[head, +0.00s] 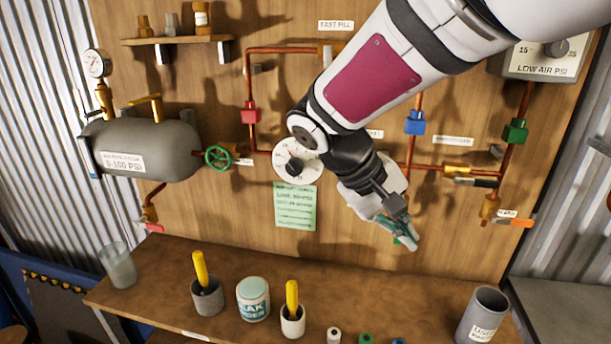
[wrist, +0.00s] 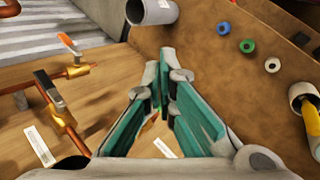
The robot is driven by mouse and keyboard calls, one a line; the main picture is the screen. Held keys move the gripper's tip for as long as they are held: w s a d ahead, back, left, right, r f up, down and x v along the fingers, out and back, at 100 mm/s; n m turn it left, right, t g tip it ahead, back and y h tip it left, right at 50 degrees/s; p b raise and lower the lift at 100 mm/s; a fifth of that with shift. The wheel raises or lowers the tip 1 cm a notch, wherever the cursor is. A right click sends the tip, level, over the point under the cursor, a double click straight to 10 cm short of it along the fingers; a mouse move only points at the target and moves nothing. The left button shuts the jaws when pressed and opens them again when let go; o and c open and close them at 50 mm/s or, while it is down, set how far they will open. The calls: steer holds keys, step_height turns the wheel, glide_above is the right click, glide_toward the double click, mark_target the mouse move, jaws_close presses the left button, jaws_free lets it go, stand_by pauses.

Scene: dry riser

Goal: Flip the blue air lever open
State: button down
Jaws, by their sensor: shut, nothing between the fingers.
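A blue block fitting (head: 415,123) sits on a copper pipe on the wooden panel, right of my arm. I cannot make out a blue lever on it; part of the panel is hidden behind my arm. A brass valve with a dark handle (head: 472,181) is on the pipe below and to the right; it also shows in the wrist view (wrist: 46,88). An orange lever (head: 516,222) is lower right; it also shows in the wrist view (wrist: 68,40). My gripper (head: 408,242) is shut and empty, in front of the panel below the blue fitting. Its fingertips (wrist: 165,62) meet in the wrist view.
A workbench (head: 180,265) runs below the panel. It bears a grey cup (head: 485,312), a tub (head: 253,300), two holders with yellow handles and small rings. A tank (head: 150,140), green wheel (head: 218,157) and dial (head: 292,163) are on the left. A gauge box is upper right.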

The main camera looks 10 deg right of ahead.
steer(key=w+a+n+t+h+p, duration=0.1)
steer(key=w+a+t+h, duration=0.3)
steer(key=a, duration=0.5)
steer(key=w+a+n+t+h+p, duration=0.2)
steer(key=w+a+t+h+p, duration=0.1)
steer(key=w+a, duration=0.4)
steer(key=a+f+t+h, duration=0.1)
steer(key=a, duration=0.1)
steer(key=shift+a+n+h+p, duration=0.3)
steer(key=shift+a+p, duration=0.05)
steer(key=shift+p, duration=0.05)
steer(key=shift+w, duration=0.1)
steer(key=p+x, duration=0.2)
steer(key=x, duration=0.8)
steer(key=shift+w+r, duration=0.1)
steer(key=shift+r, duration=0.05)
